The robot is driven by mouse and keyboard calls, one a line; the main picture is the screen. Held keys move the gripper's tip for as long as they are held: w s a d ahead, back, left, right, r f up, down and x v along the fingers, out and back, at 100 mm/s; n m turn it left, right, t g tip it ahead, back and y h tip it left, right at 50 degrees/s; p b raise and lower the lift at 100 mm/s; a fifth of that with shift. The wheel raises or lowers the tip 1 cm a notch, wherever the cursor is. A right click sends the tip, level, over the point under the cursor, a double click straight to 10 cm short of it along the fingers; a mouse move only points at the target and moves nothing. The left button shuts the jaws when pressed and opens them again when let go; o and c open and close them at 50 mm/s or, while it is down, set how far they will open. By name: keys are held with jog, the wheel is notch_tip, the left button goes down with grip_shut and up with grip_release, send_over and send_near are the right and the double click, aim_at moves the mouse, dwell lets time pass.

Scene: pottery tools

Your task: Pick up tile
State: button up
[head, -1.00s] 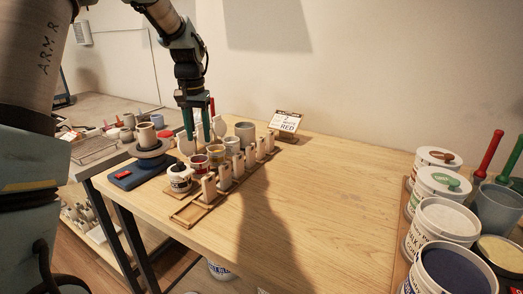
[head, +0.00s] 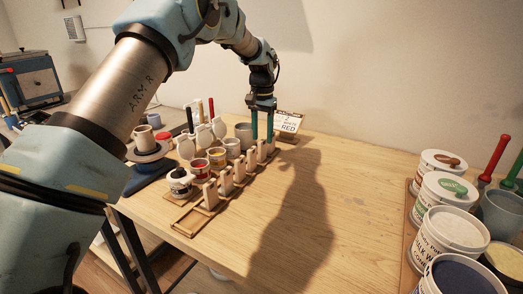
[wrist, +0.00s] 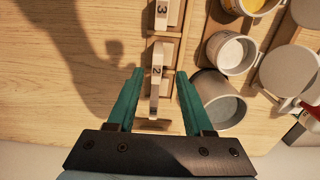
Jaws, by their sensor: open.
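Several small pale upright tiles stand in a row in a wooden rack (head: 184,221) on the table. In the wrist view, one tile is marked 3 (wrist: 162,14), one is marked 2 (wrist: 157,72), and a further tile (wrist: 154,104) stands nearer my gripper's base. My gripper (head: 262,141) is open and points down over the far end of the row. In the wrist view its green fingers (wrist: 160,72) lie to either side of the row, around the 2 tile and the end tile. I cannot tell how far above them the fingertips are.
Glaze cups (head: 217,157) and a grey cup (wrist: 219,100) stand close beside the row, the grey cup near one finger. A sign (head: 289,122) stands behind my gripper. Large tubs (head: 443,190) stand at the right. The middle of the table (head: 340,200) is bare.

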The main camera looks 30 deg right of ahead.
aim_at(262, 149)
jog(key=f+p, duration=0.2)
jog(key=f, duration=0.2)
jog(key=shift+s+a+f+p, duration=0.25)
jog(key=shift+s+p, duration=0.15)
jog(key=shift+f, duration=0.5)
grip_shut()
